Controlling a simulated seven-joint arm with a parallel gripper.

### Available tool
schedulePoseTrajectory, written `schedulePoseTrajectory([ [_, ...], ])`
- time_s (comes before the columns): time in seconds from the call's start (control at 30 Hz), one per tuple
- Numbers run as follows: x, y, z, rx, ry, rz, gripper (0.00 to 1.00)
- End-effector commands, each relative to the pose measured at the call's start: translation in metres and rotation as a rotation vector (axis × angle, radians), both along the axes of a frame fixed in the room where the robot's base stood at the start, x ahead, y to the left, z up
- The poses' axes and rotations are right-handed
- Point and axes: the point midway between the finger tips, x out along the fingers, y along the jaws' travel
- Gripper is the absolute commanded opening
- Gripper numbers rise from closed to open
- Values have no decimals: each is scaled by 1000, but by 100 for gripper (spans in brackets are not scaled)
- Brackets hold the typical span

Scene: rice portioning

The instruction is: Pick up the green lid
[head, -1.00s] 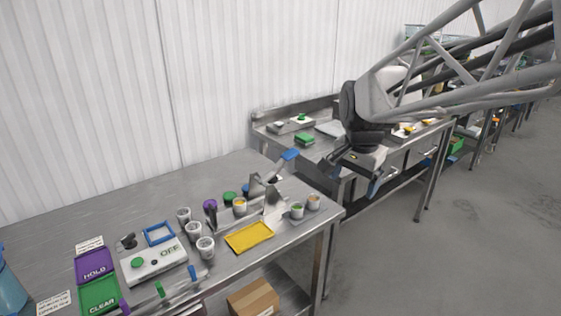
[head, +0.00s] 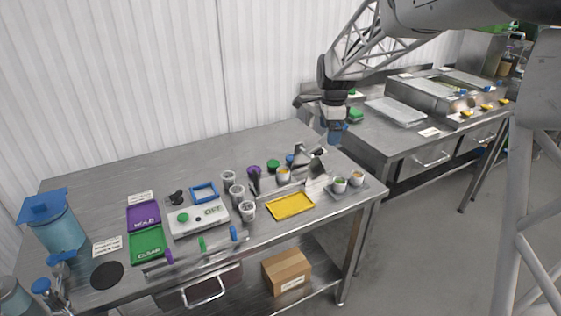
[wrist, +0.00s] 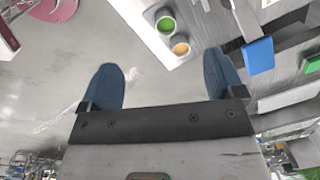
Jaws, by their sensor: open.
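The green lid (head: 273,165) lies on the steel table in the head view, between a purple lid (head: 254,171) and a blue lid (head: 290,160), near a slotted metal rack. My gripper (head: 318,118) is raised near the far right end of this table, to the right of the lid and apart from it. In the wrist view my gripper (wrist: 163,72) shows two blue fingers spread wide with nothing between them. I cannot make out the green lid in the wrist view. A cup with green contents (wrist: 167,25) appears there instead, beyond the fingers.
A small tray (head: 361,190) with two filled cups stands at the table's right edge. A yellow tray (head: 290,206), several clear cups (head: 237,193) and a white device (head: 199,219) lie closer. A blue-handled metal scoop stands beside the lids. A second counter (head: 380,138) is behind right.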

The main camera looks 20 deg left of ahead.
Motion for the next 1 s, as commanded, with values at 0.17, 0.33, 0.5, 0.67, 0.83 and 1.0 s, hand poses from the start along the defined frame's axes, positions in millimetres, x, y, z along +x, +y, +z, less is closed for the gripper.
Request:
schedulePoseTrajectory([
  [0.17,30,43,-27,2,19,-98,88],
  [0.33,54,83,-54,3,33,-195,88],
  [0.5,75,124,-83,2,46,-291,88],
  [0.67,91,162,-111,0,57,-379,88],
  [0.83,102,194,-137,-4,66,-455,88],
  [1.0,108,211,-151,-5,71,-498,88],
])
